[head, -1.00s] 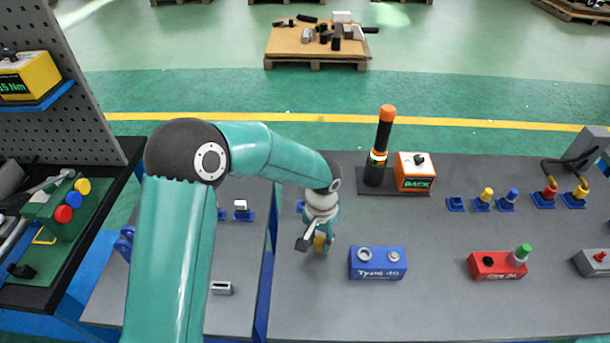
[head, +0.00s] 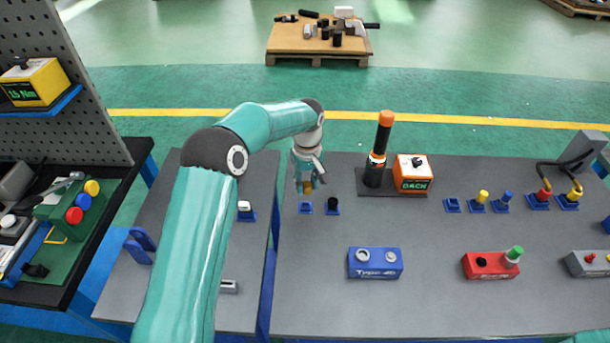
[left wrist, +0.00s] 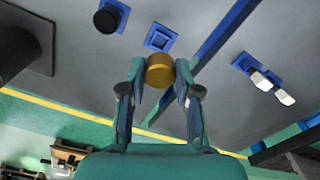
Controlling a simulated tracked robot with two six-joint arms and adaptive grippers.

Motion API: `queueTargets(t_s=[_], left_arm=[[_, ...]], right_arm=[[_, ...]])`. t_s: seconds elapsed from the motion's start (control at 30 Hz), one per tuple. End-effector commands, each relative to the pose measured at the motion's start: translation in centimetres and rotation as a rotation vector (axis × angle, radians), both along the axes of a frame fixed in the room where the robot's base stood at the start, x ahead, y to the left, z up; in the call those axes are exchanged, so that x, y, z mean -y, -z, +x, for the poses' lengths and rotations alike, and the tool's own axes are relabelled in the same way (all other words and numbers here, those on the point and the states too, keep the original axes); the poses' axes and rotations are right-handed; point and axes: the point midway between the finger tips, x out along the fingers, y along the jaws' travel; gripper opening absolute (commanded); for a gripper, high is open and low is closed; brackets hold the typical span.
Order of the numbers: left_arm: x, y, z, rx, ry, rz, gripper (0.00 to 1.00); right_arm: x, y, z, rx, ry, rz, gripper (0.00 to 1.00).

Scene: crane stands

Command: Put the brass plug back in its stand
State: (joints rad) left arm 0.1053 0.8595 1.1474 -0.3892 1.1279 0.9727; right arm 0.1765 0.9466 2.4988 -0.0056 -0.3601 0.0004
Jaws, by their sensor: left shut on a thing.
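My left gripper (head: 308,187) is shut on the brass plug (left wrist: 160,71), which shows between its two fingers in the left wrist view. In the head view the brass plug (head: 307,187) is small and partly hidden by the fingers. An empty blue stand (head: 305,208) sits on the grey table just below the gripper in the head view. It also shows in the left wrist view (left wrist: 161,37), just beyond the plug. The plug appears to be above the table, apart from the stand. My right gripper is not in view.
A blue stand with a black plug (head: 333,204) is close on the right. A black post with an orange top (head: 381,150) and an orange box (head: 412,173) stand farther right. A blue Type box (head: 375,263) is in front. A gap divides the tables at left.

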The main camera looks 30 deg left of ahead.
Motion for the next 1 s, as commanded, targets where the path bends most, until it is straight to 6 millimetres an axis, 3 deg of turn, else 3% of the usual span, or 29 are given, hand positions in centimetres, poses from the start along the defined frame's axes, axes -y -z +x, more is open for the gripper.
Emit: queueTargets(t_s=[0.57, 1.0], left_arm=[[-0.6, -0.4, 0.4, 0.002, -0.050, -0.003, 0.00], [-0.5, 2.6, 0.4, 0.000, -0.047, -0.003, 0.00]], right_arm=[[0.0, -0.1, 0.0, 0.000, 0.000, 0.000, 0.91], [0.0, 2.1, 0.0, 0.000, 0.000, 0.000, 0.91]])
